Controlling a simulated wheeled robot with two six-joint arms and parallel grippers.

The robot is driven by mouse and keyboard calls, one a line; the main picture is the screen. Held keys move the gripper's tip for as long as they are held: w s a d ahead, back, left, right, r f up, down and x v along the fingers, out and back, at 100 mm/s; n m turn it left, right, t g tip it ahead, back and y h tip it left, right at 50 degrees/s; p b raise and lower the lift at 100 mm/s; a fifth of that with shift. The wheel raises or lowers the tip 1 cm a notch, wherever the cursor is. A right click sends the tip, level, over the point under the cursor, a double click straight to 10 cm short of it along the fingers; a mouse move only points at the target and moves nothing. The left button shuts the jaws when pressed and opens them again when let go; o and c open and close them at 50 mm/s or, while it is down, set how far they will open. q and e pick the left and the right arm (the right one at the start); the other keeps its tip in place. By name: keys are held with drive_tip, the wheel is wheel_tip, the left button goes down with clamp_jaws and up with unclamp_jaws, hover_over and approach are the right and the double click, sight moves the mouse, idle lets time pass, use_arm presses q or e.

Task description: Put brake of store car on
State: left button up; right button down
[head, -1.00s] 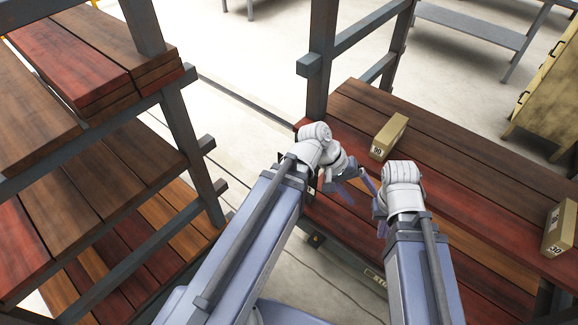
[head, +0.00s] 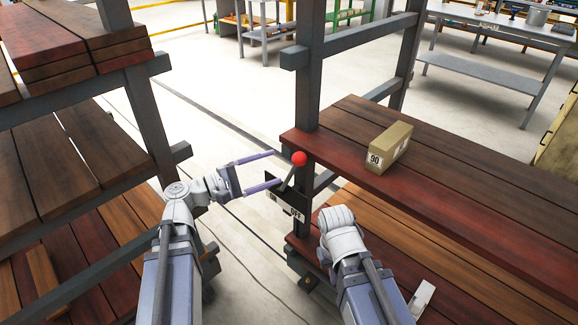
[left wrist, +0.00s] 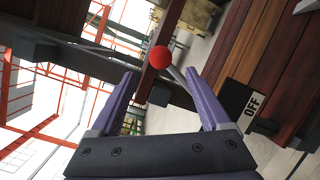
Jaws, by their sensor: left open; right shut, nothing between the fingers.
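The brake lever is a grey rod with a red ball knob (head: 299,158), at the left end of the store car (head: 440,200), a rack of red-brown boards. It tilts up from a dark plate (head: 294,213) with a label reading OFF; a second label is partly hidden. My left gripper (head: 276,168) is open, its fingers pointing at the lever from the left. In the left wrist view the knob (left wrist: 160,58) shows between the fingertips, seemingly just beyond them; I cannot tell whether they touch. My right arm is over the car's front; its fingers are hidden behind its wrist.
A tan box (head: 390,147) marked 90 stands on the car's top boards. Another board rack (head: 150,95) stands at the left. A dark upright post (head: 309,70) rises just behind the knob. Pale floor lies open between the racks.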

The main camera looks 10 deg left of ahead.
sight(293, 162)
use_arm(q)
drive_tip(key=shift+x, duration=3.9)
drive_tip(key=shift+s, duration=0.1)
clamp_jaws()
